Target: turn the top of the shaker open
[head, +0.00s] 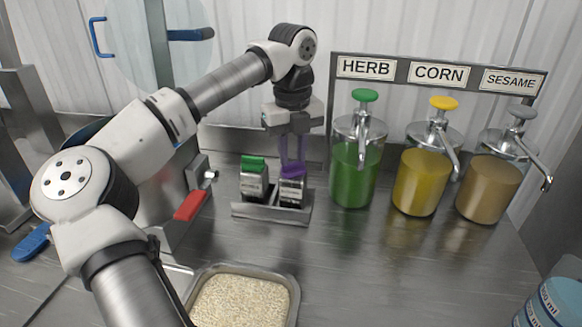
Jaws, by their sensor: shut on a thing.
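Two shakers stand side by side in a metal holder (271,213) on the steel counter. The left shaker (255,183) has a green top. The right shaker (291,190) has a purple top (292,172). My gripper (293,163) points straight down over the right shaker, its purplish fingers shut on the purple top. The shaker stands upright in the holder. Whether its top is turned open or closed is too small to tell.
Dispensers of green (354,172), yellow (422,182) and brown sauce (489,186) stand to the right, under the HERB, CORN and SESAME sign. A metal tray of rice (294,287) is at the front. A red handle (190,205) is left of the holder.

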